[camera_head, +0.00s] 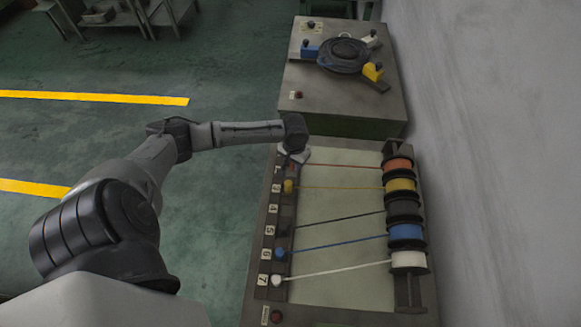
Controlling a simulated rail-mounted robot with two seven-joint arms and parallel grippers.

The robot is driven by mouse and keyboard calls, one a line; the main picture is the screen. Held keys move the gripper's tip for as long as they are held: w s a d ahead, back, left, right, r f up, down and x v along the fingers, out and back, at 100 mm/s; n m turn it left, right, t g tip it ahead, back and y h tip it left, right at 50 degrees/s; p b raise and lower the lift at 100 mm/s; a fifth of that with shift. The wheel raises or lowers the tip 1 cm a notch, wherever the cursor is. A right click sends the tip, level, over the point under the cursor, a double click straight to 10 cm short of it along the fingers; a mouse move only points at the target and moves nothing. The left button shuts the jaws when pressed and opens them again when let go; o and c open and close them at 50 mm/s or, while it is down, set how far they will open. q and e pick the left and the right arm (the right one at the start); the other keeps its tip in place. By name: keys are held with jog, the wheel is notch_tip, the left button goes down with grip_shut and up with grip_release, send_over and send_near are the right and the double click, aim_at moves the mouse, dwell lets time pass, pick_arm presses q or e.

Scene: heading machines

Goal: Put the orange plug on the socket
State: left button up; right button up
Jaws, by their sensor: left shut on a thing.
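My left gripper (295,157) points down over the far left corner of the near machine and is shut. The orange cable (345,165) runs from the orange spool (398,165) to this gripper, so the orange plug is at its fingers, mostly hidden by the gripper. The numbered socket strip (268,232) runs along the left side of the machine's top. The gripper is over its far end, above the yellow plug (289,186) in the picture. The socket there is covered, and I cannot tell whether the plug touches it. My right gripper is out of view.
A blue plug (281,254) and a white plug (277,280) sit on the strip, with cables to their spools. A second machine (388,95) with a dark round part (343,54) stands beyond. A wall (490,150) closes the right side. The left floor is open.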

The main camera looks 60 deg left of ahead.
aim_at(291, 173)
pick_arm(q)
jog(key=shift+s+a+f, duration=0.2)
jog(key=shift+a+f, duration=0.25)
jog(key=shift+a, duration=0.3)
jog(key=shift+f, duration=2)
jog(key=shift+f, duration=0.15)
jog(key=o, duration=0.9)
jog(key=shift+o, duration=0.2)
notch_tip(291, 173, up, 12)
jog(key=shift+r+p, duration=0.2)
jog(key=shift+p, duration=0.25)
